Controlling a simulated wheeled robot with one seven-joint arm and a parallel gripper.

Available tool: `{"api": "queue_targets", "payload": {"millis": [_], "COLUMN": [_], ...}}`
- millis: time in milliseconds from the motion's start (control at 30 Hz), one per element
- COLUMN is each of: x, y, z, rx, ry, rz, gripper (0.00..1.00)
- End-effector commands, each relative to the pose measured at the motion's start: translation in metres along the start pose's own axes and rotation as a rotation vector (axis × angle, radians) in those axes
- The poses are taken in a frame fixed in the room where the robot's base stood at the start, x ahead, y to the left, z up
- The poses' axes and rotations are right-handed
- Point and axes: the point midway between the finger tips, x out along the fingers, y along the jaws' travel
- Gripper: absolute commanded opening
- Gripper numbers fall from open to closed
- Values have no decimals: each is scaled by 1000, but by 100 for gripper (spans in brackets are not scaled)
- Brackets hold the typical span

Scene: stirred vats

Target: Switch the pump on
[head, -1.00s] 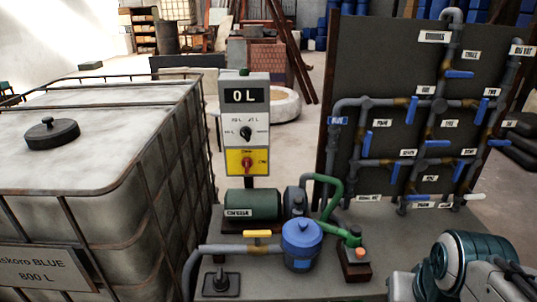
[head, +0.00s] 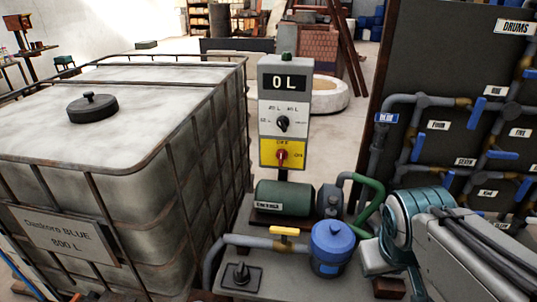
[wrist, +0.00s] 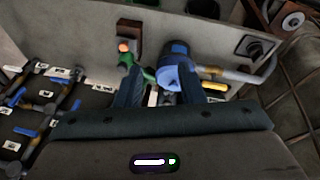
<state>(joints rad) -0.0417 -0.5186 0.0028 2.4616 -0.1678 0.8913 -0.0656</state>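The control box (head: 284,110) stands on a post behind the pump, its display reading 0 L. It has a black selector knob (head: 282,124) and, on a yellow plate, a red rotary switch (head: 282,155). The green pump motor (head: 284,198) lies below it, beside the grey pump housing (head: 330,200). My arm comes in from the right in the head view, and its gripper end is hidden there. In the wrist view my gripper (wrist: 160,88) has its two fingers apart with nothing held, and the blue-lidded canister (wrist: 174,72) shows beyond them.
The large caged tank (head: 120,150) fills the left. The blue canister (head: 330,247), a yellow-handled valve (head: 284,232) and a black knob on a plate (head: 241,275) are in front of the pump. The valve panel (head: 450,60) stands at right.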

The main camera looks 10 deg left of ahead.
Motion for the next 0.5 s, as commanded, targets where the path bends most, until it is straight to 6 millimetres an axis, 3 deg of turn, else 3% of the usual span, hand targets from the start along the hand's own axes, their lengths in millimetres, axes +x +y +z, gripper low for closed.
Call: {"api": "queue_targets", "payload": {"millis": [33,267,367,500], "x": [20,64,78,93], "y": [4,27,25,7], "z": [-5,-68,-105,-162], "rx": [-99,-697,-961,-1321], "ry": [-2,-4,-4,-9], "rz": [51,373,522,744], "gripper": [35,35,35,35]}}
